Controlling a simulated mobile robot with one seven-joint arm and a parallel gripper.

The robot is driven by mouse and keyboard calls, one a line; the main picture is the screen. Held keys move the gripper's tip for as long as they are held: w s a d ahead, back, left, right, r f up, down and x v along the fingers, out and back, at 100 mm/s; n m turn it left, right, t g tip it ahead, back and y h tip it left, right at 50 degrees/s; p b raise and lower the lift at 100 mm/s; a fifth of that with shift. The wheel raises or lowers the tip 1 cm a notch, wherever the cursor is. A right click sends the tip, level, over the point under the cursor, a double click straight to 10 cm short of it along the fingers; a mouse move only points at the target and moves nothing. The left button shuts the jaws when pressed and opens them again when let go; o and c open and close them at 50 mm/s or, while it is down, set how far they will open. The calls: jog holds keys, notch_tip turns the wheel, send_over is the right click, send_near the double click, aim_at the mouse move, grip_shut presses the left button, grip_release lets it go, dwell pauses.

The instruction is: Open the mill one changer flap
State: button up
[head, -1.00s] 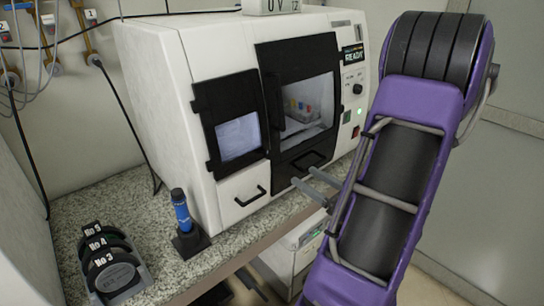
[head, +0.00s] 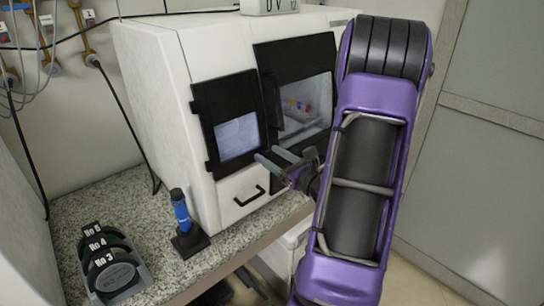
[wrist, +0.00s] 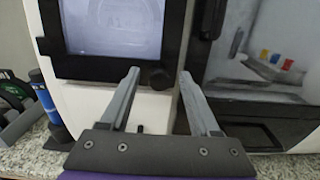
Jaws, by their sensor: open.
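The mill (head: 165,110) is a white cabinet on the counter. Its left front carries a small black-framed changer flap (head: 236,137) with a pale window, which looks shut. In the wrist view the flap (wrist: 115,28) is at upper left, with faint lettering behind its window and a dark round knob (wrist: 161,78) at its lower right corner. My gripper (head: 267,153) is in front of the flap's lower right edge. In the wrist view my gripper (wrist: 159,73) is open and empty, its fingers on either side of the knob in the picture. I cannot tell whether they touch anything.
The larger black-framed door (head: 305,100) is right of the flap, with coloured pieces behind its glass. A drawer with a black handle (head: 250,196) is below the flap. A blue tool (head: 181,212) and a rack of black discs (head: 118,272) stand on the counter at left.

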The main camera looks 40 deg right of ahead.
grip_shut()
dwell(1.3)
